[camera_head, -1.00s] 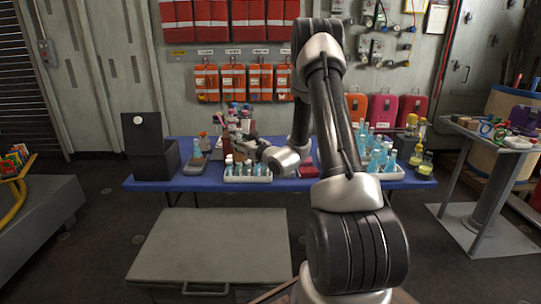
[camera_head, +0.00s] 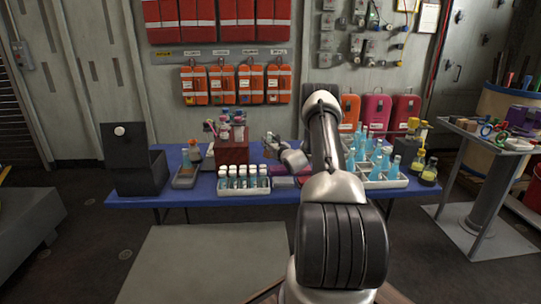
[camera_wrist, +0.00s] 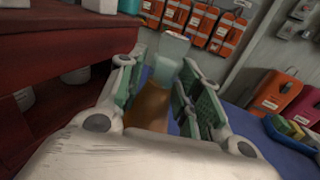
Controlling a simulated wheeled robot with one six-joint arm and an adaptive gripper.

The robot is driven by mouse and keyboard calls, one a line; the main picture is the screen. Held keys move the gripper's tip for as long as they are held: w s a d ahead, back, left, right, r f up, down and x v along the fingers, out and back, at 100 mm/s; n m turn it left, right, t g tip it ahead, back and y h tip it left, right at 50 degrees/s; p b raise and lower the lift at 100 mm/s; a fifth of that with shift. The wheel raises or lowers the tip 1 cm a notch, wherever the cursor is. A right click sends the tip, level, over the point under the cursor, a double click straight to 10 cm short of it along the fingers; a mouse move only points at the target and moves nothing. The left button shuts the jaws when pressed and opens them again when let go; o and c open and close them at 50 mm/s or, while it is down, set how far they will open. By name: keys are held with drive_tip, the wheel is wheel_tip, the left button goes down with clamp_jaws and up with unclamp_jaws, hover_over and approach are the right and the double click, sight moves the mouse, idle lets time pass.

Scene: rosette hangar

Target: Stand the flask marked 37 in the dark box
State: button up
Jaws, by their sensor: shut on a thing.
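My gripper (camera_wrist: 163,92) is shut on a flask (camera_wrist: 168,60) with a clear, pale neck and amber-brown lower part. No number shows on it in the wrist view, and my fingers hide its sides. In the head view my gripper (camera_head: 272,145) is above the blue table, just right of the dark red stand (camera_head: 231,157); the held flask is too small to make out there. The dark box (camera_head: 140,180) stands at the table's left end, its lid (camera_head: 128,142) with a white knob raised upright behind it. Its inside is hidden.
A white rack of capped blue bottles (camera_head: 243,188) stands in front of the red stand. Blue flasks fill a white tray (camera_head: 385,183) at right. A grey platform (camera_head: 205,262) is before the table.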

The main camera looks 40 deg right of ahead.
wheel_tip(320, 180, down, 5)
drive_tip(key=shift+r, duration=0.1)
idle(0.3)
drive_tip(key=o, duration=1.2)
